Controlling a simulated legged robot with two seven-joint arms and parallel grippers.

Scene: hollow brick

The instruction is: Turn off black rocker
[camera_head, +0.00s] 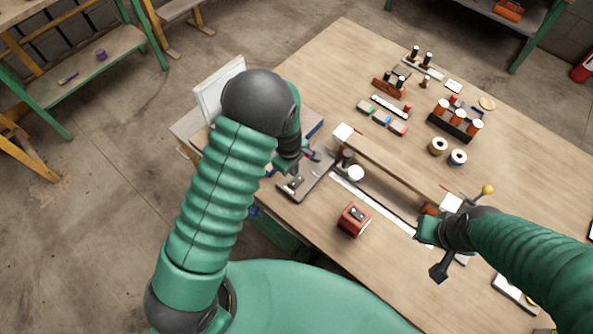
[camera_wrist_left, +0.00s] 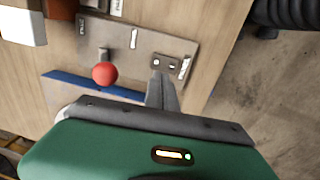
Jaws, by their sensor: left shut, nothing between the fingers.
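My left gripper (camera_head: 311,157) is shut and empty over the grey switch panel (camera_head: 296,187) at the table's near left edge. In the left wrist view its fingertips (camera_wrist_left: 159,82) point at the panel (camera_wrist_left: 132,63), just beside a dark rocker unit (camera_wrist_left: 166,64) with small light marks. I cannot tell whether they touch it, or which way the rocker is tilted. A red ball knob (camera_wrist_left: 104,74) on a short stem stands left of the fingers. My right gripper (camera_head: 442,269) hangs near the table's front right; its jaws are too small to read.
A red box (camera_head: 354,220) sits right of the panel. A wooden beam (camera_head: 395,171) with white end blocks lies behind it. A blue strip (camera_wrist_left: 90,85) borders the panel in the wrist view.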

